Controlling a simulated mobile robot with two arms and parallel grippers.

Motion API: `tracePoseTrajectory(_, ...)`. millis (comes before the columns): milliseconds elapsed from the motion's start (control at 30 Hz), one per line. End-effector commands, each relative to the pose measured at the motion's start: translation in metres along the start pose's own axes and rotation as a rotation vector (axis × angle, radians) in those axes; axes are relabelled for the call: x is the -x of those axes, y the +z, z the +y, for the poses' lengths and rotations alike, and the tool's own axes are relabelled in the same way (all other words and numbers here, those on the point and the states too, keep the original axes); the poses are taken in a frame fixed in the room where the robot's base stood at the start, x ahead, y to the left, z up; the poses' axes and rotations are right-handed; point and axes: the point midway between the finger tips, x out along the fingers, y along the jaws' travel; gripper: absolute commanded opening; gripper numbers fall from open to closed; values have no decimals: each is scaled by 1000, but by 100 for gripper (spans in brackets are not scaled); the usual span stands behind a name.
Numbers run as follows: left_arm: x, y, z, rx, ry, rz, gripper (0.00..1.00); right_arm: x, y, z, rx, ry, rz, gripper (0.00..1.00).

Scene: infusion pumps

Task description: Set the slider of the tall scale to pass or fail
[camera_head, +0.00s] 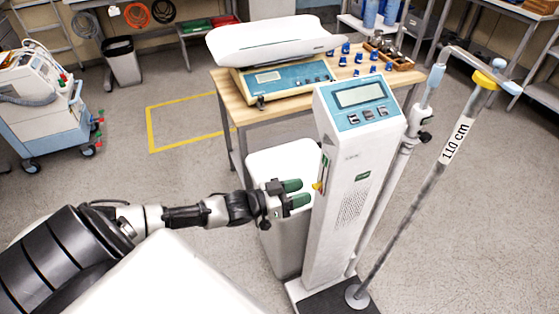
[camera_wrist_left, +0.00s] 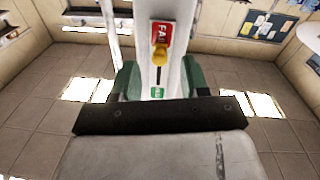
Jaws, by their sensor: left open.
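The tall scale (camera_head: 350,170) is a white column with a blue display head, standing right of centre. The yellow slider (camera_head: 318,186) shows on its left side. In the left wrist view the slider knob (camera_wrist_left: 160,55) sits at the upper end of a dark slot, against the red FAIL label (camera_wrist_left: 162,32). A green label (camera_wrist_left: 157,92) is at the slot's lower end. My left gripper (camera_head: 296,193) has green fingers, open and empty, pointing at the scale's side a short way from the slider. In the wrist view its fingers (camera_wrist_left: 161,78) flank the slot. My right gripper is not in view.
A white bin (camera_head: 280,160) stands left of the scale, behind my gripper. A wooden table (camera_head: 240,108) holds a baby scale (camera_head: 283,78) and several blue weights. A pole marked 110 cm (camera_head: 455,140) rises at the right.

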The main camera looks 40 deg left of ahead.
Motion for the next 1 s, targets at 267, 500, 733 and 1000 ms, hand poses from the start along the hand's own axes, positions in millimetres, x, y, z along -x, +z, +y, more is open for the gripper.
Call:
tracePoseTrajectory(267, 54, 2, 0, 0, -1, -6, 45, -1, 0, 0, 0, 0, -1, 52)
tracePoseTrajectory(500, 78, 1, 0, 0, -1, -3, 45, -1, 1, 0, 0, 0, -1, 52)
tracePoseTrajectory(733, 81, 1, 0, -1, -1, -2, 45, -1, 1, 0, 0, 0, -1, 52)
tracePoseTrajectory(1000, 81, 1, 0, -1, -1, -2, 45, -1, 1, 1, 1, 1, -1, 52)
